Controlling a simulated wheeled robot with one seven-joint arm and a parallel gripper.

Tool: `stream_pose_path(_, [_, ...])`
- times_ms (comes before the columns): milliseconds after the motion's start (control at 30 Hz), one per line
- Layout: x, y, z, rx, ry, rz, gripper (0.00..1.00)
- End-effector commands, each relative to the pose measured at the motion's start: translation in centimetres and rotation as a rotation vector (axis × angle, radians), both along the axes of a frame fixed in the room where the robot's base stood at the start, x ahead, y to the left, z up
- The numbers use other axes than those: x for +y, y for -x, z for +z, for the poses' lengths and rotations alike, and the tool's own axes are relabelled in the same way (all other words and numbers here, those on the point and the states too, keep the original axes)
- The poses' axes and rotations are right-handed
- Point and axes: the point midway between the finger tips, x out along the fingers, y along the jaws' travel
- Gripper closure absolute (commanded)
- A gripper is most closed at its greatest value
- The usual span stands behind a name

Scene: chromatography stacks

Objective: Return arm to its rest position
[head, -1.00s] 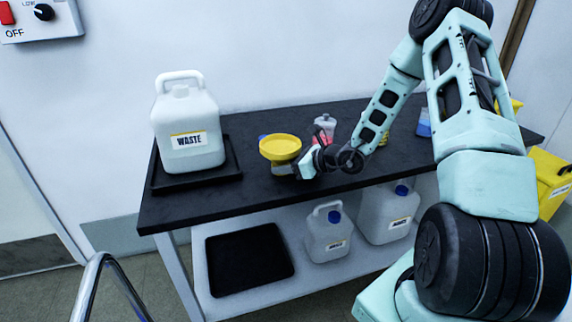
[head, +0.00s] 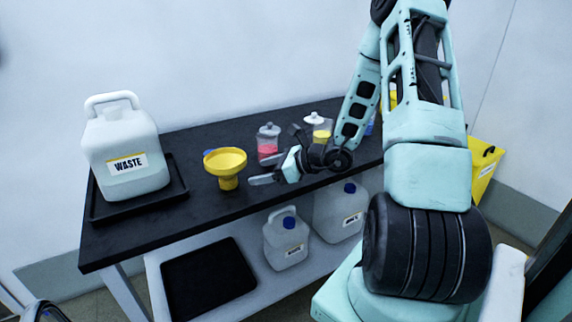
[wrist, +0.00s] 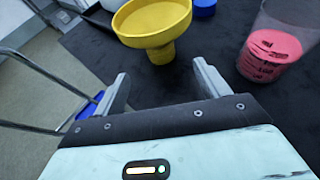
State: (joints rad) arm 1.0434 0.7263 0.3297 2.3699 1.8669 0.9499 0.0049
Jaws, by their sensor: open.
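My gripper (head: 262,176) is open and empty above the front part of the black bench top, just right of the yellow funnel. In the wrist view its two fingers (wrist: 160,88) stand apart with nothing between them. The yellow funnel (head: 226,165) stands upright on the bench; it also shows in the wrist view (wrist: 155,22), just beyond the fingertips and apart from them. My arm reaches in from the right of the head view.
A white waste jug (head: 122,150) stands in a black tray (head: 180,190) at the bench's left. Bottles with red (head: 268,142) and yellow (head: 318,135) contents stand behind my gripper. Smaller jugs (head: 286,242) and an empty black tray (head: 210,280) sit on the lower shelf.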

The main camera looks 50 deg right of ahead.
Motion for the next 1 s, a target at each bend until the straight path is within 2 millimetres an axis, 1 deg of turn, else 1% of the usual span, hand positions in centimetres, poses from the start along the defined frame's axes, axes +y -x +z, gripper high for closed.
stream_pose_path(33, [-0.6,1.0,0.6,0.001,0.001,-0.004,0.26])
stream_pose_path(100, [-1.3,2.2,1.1,0.0,0.002,-0.005,0.26])
stream_pose_path(200, [-1.9,3.7,1.8,0.0,0.001,-0.003,0.26])
stream_pose_path(300, [-2.5,4.7,2.2,0.001,0.001,-0.003,0.26])
stream_pose_path(500, [-2.8,5.7,2.6,0.0,0.0,0.0,0.26])
stream_pose_path(733, [-2.7,5.7,2.7,0.001,0.001,0.006,0.26])
stream_pose_path(800, [-1.7,5.5,3.1,-0.001,0.014,0.045,0.26])
stream_pose_path(867, [0.1,5.2,3.8,-0.003,0.038,0.119,0.26])
stream_pose_path(967, [5.2,5.0,5.6,-0.011,0.114,0.333,0.26])
stream_pose_path(1000, [7.7,5.2,6.4,-0.019,0.156,0.444,0.26])
